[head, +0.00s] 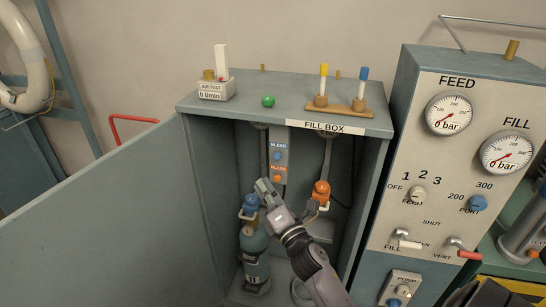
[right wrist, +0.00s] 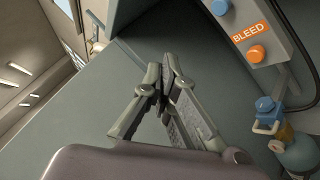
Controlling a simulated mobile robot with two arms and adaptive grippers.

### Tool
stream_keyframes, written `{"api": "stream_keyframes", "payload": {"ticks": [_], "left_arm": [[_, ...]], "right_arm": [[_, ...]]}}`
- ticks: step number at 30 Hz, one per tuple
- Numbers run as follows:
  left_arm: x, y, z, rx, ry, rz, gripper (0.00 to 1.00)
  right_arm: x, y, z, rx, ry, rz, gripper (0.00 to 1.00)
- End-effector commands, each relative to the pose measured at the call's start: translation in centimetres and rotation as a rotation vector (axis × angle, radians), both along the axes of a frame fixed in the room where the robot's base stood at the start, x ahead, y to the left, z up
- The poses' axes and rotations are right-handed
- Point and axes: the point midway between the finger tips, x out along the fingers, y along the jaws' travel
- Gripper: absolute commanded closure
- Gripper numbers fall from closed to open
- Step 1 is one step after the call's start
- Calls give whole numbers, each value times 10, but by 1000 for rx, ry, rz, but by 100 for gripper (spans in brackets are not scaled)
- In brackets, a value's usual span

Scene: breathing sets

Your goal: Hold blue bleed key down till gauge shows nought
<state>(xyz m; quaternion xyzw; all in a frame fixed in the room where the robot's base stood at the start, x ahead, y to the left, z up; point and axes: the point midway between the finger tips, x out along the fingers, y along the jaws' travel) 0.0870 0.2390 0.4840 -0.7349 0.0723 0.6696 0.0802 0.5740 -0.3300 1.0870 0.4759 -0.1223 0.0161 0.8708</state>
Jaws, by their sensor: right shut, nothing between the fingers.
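The blue bleed key (head: 277,157) is on a grey panel (head: 284,140) inside the fill box, under a blue BLEED label. An orange key (head: 278,178) with an orange BLEED label is below it. In the right wrist view the orange key (right wrist: 257,53) and part of the blue key (right wrist: 220,7) show at upper right. My right gripper (head: 265,187) is shut and empty, below and left of the keys, apart from both. Its closed fingertips (right wrist: 163,72) show in the wrist view. The FEED gauge (head: 449,114) and FILL gauge (head: 506,152) both read 0 bar. My left gripper is out of view.
The fill box door (head: 90,235) stands open at left. A blue-valved cylinder (head: 256,262) stands in the box beside my right gripper. An orange fitting (head: 321,190) hangs at its right. The control panel (head: 425,185) with knobs and levers is right of the box.

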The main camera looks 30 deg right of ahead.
Motion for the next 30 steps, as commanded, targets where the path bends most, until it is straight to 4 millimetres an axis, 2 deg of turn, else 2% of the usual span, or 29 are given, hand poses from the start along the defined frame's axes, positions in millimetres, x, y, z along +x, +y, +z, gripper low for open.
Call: {"api": "stream_keyframes", "payload": {"ticks": [4,8,21,30], "left_arm": [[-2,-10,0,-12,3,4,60],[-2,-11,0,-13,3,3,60],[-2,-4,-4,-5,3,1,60],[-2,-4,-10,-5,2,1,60]], "right_arm": [[0,0,0,1,0,1,100],[4,-4,0,1,0,1,100],[41,-48,-1,0,1,-1,100],[56,-65,-1,2,0,1,100]]}}
